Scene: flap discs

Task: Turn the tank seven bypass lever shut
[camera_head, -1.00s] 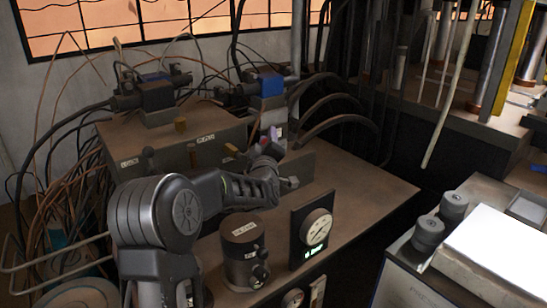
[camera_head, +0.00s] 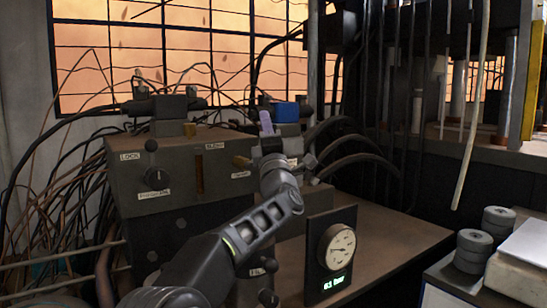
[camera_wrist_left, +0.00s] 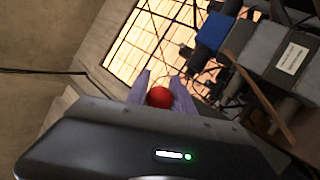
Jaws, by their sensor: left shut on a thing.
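My left gripper (camera_head: 267,122) is at the block below the blue-capped valve (camera_head: 287,112), its pale purple fingers pointing up. In the left wrist view a red ball knob (camera_wrist_left: 159,97) sits between the two purple fingers, and the gripper (camera_wrist_left: 160,95) is shut on it. The knob's shaft is hidden behind the gripper body. The knob does not show clearly in the head view. I cannot read a tank seven label on the tags near the gripper. My right gripper is not in view.
A dial gauge (camera_head: 338,247) with a green digital readout, apparently 61 bar, stands right of my forearm. A brown control box (camera_head: 150,185) with a LOCK label and a knob is at left. Black hoses (camera_head: 350,135) arch behind the gripper. Bare bench top (camera_head: 400,240) lies at right.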

